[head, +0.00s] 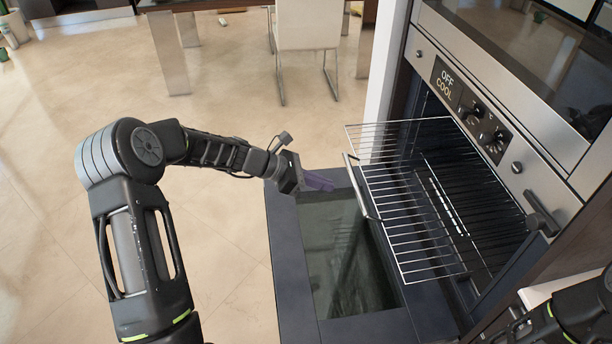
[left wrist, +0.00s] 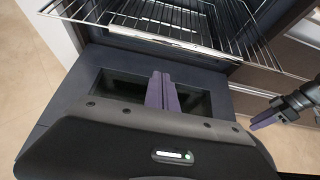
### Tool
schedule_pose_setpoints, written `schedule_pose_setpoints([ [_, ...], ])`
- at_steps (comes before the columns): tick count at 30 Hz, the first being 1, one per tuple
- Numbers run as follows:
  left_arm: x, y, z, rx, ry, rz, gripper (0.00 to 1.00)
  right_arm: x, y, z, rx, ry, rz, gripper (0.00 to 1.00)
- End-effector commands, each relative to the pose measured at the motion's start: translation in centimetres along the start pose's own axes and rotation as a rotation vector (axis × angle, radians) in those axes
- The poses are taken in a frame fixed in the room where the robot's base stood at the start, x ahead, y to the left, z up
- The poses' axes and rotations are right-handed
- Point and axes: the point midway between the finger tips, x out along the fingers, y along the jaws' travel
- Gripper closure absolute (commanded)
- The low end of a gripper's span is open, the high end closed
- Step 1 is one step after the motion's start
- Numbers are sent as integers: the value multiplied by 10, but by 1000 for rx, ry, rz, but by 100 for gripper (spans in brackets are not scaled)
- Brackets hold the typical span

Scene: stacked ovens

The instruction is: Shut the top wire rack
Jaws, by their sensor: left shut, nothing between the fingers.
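The top wire rack (head: 405,215) is slid part way out of the open oven, over the lowered door. It also shows at the top of the left wrist view (left wrist: 150,20). My left gripper (head: 318,181) is shut and empty, with purple fingers, just left of the rack's front edge and apart from it in the head view. In the left wrist view its fingers (left wrist: 162,92) point toward the rack's front. My right gripper (left wrist: 268,118) shows at the right of the left wrist view; whether its fingers are open is unclear.
The dark oven door (head: 290,265) lies open with its glass window below the rack. A metal bar (head: 360,185) lies near the rack's front. The control panel (head: 470,110) reads OFF COOL.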

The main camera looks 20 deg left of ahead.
Motion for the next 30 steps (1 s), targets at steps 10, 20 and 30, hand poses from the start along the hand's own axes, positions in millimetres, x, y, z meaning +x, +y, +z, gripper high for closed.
schedule_pose_setpoints([
  [10,20,0,33,0,0,0,100,-11,-4,0,0,-1,0,64],
  [20,20,0,34,0,0,0,100,-10,-4,0,0,-1,0,64],
  [30,39,-1,46,1,-1,-2,100,-11,-4,0,0,-1,0,64],
])
